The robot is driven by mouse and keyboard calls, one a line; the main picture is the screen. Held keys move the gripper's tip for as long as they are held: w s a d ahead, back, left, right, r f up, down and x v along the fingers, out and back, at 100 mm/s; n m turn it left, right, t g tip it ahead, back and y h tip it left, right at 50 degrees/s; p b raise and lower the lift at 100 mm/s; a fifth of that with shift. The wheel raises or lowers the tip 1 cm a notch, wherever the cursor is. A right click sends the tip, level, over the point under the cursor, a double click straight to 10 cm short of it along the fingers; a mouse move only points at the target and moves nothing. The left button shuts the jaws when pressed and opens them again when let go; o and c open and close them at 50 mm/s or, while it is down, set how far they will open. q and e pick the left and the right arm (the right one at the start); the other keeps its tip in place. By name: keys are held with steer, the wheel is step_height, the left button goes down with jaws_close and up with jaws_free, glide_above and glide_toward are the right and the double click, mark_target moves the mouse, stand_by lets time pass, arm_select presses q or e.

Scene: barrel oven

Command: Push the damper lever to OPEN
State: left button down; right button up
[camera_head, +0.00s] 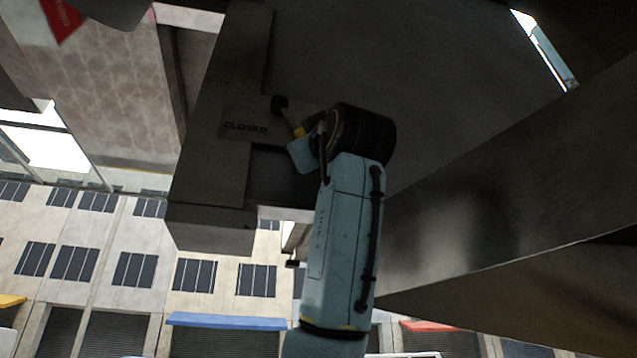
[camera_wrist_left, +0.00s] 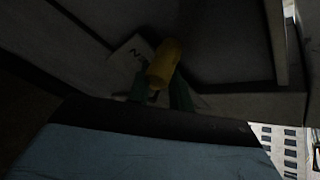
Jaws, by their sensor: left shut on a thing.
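The damper lever (camera_head: 296,129) shows in the head view as a dark round end and a short yellow part, slanting down to the right. It stands to the right of the CLOSED lettering on the label plate (camera_head: 233,128). In the left wrist view its yellow grip (camera_wrist_left: 164,62) is between the dark green fingers of my left gripper (camera_wrist_left: 160,93). The gripper is shut on it; in the head view the gripper (camera_head: 304,146) is partly hidden by its own wrist. Part of the plate (camera_wrist_left: 130,52) with an N on it shows behind the grip. My right gripper is not in view.
A dark metal body (camera_head: 430,85) fills the space behind and above my left arm. A boxy beam (camera_head: 210,190) stands to the left. A large slanted dark panel (camera_head: 500,190) lies to the right. Pale building fronts (camera_head: 110,265) are in the background.

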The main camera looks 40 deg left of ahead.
arm_select(q)
steer(key=shift+s+r, duration=0.1)
steer(key=shift+r, duration=0.1)
steer(key=c, duration=1.7)
jaws_free()
steer(key=o, duration=0.4)
steer(key=shift+w+f, duration=0.1)
steer(key=shift+w, duration=0.1)
steer(key=shift+o, duration=0.2)
steer(key=b+v, duration=0.5)
steer(key=v, duration=0.8)
steer(key=shift+s+f, duration=0.15)
